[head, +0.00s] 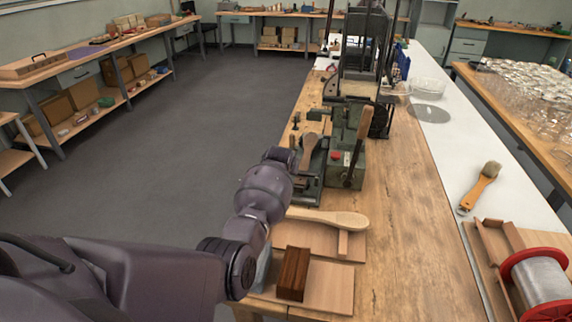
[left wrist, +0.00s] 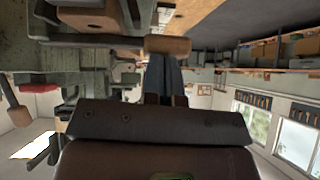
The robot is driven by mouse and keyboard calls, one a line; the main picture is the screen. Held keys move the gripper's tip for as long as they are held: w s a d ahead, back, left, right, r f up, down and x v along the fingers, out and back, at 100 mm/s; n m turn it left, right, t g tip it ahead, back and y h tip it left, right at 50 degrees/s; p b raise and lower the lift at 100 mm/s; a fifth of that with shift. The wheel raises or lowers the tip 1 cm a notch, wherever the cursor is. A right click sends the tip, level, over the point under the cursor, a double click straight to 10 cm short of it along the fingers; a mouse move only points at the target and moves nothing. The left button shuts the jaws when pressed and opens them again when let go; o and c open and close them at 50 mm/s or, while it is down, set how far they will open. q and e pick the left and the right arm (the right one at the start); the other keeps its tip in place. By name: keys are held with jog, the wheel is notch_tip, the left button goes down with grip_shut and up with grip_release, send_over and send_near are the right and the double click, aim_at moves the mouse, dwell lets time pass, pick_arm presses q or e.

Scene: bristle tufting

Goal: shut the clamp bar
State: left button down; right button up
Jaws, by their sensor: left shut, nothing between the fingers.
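The tufting machine (head: 347,155) stands on the wooden bench, with a green body and a red button. A wooden brush blank (head: 309,150) is at its left side, on the dark holder. In the left wrist view, a dark bar ending in a brown wooden grip (left wrist: 168,45) crosses just beyond my left gripper (left wrist: 166,68); it looks like the clamp bar. The fingers are shut and empty, with tips close to the grip; I cannot tell whether they touch. In the head view my wrist largely hides the gripper (head: 282,155) and bar. My right gripper is out of view.
A paddle-shaped wooden blank (head: 328,217) and a dark brown block (head: 293,273) lie on boards at the bench's near end. A long wooden lever handle (head: 361,132) stands by the machine. A red wire spool (head: 535,280) and a brush (head: 482,184) are at right.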

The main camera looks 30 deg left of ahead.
pick_arm(q)
jog(key=shift+f, duration=0.15)
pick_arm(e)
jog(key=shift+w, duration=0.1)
pick_arm(q)
jog(key=shift+s, duration=0.1)
jog(key=shift+f, duration=0.1)
jog(key=s+d+r+p, duration=0.2)
jog(key=s+r+p, duration=0.3)
jog(key=r, duration=0.6)
jog(key=shift+s+r, duration=0.25)
jog(key=shift+s, duration=0.6)
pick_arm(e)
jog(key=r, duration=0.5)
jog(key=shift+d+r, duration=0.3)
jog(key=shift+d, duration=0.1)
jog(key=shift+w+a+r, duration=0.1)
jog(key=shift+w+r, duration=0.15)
